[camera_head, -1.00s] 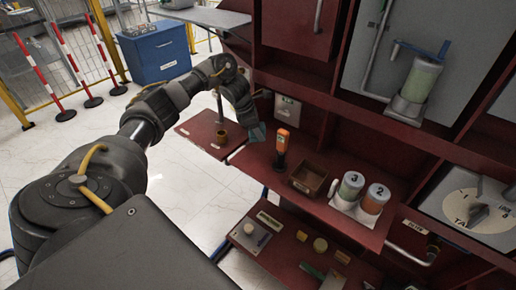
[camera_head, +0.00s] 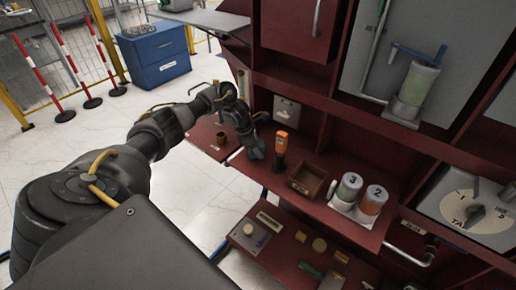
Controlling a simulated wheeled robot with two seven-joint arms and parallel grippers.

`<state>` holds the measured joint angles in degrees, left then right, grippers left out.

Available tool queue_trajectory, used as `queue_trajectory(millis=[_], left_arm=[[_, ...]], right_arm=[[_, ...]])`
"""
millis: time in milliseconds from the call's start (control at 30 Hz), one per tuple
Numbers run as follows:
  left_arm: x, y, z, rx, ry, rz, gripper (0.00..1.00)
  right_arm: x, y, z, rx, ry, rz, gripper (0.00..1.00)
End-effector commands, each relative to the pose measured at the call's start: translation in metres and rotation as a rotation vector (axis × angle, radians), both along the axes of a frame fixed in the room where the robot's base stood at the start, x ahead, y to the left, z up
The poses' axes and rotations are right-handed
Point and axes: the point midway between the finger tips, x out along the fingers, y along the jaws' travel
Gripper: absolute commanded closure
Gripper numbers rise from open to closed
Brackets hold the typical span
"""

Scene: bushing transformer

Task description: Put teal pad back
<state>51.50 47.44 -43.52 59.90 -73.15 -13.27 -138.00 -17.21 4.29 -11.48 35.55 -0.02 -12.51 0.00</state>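A small teal pad (camera_head: 256,152) is at the end of my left arm, just left of an orange-and-black tool on the red shelf. My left gripper (camera_head: 250,139) points down at the shelf's left part and appears shut on the pad. The fingers are small and dark, so the grip is hard to see in detail. Whether the pad touches the shelf cannot be told. My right gripper is out of view.
The orange-and-black tool (camera_head: 280,149) stands close right of the pad. Beyond it are an open brown box (camera_head: 307,179) and jars numbered 3 (camera_head: 349,186) and 2 (camera_head: 373,200). A lower red tray (camera_head: 285,250) holds several small parts. A brass cup (camera_head: 221,138) stands on the left panel.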

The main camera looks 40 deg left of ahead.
Motion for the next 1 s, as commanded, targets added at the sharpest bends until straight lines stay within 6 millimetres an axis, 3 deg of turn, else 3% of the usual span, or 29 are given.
queue_trajectory(millis=[133, 467, 1000], left_arm=[[0.0, 0.0, 0.0, 0.0, 0.0, 0.0, 0.38], [-0.001, 0.001, 0.005, 0.001, -0.002, -0.001, 0.38], [-0.027, 0.028, 0.097, 0.003, -0.004, 0.0, 0.38]], right_arm=[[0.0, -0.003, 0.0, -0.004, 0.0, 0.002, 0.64], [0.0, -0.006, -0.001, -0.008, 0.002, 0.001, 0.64], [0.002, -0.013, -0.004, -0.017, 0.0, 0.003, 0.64]])
